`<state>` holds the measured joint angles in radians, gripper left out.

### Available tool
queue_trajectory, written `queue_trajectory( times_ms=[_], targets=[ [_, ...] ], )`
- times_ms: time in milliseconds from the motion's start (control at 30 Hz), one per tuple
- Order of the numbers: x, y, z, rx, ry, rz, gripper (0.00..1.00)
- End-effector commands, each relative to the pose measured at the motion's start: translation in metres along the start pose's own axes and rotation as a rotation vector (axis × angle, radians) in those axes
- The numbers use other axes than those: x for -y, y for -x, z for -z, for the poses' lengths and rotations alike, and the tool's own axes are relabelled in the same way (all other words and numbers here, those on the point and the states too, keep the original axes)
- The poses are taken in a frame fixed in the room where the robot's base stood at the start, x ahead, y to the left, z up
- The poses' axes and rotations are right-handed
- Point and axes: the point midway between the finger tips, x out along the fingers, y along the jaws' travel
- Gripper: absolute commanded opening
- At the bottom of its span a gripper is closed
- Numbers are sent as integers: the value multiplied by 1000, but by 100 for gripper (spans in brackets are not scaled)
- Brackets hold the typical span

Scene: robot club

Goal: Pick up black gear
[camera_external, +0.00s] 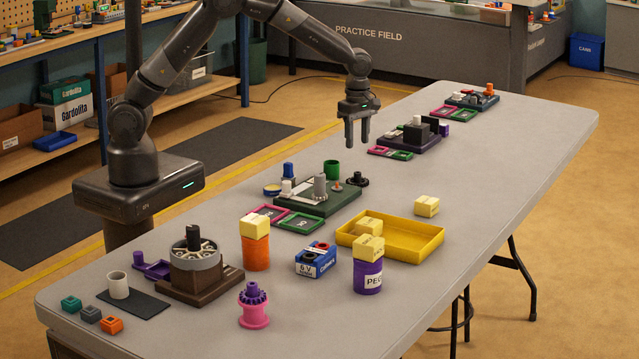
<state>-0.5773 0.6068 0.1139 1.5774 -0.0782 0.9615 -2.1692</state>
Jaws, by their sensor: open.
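My gripper (357,143) points down in the air, above and slightly behind the gear in the picture. Its two fingers are apart with nothing between them. A dark purple-black toothed gear (253,293) sits on a pink spool (254,314) at the front of the table.
A yellow tray (408,243) with a block lies in front right. Other boards with parts (410,138) stand farther back. The table's right side is clear.

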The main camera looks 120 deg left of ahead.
Motion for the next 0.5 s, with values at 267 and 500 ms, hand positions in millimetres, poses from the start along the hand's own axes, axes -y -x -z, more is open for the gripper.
queue_trajectory(
  times_ms=[267, 500],
  targets=[
    [1, -39, 0, 0, -2, 3, 45],
    [0, -55, -1, -1, -4, 3, 45]
  ],
)
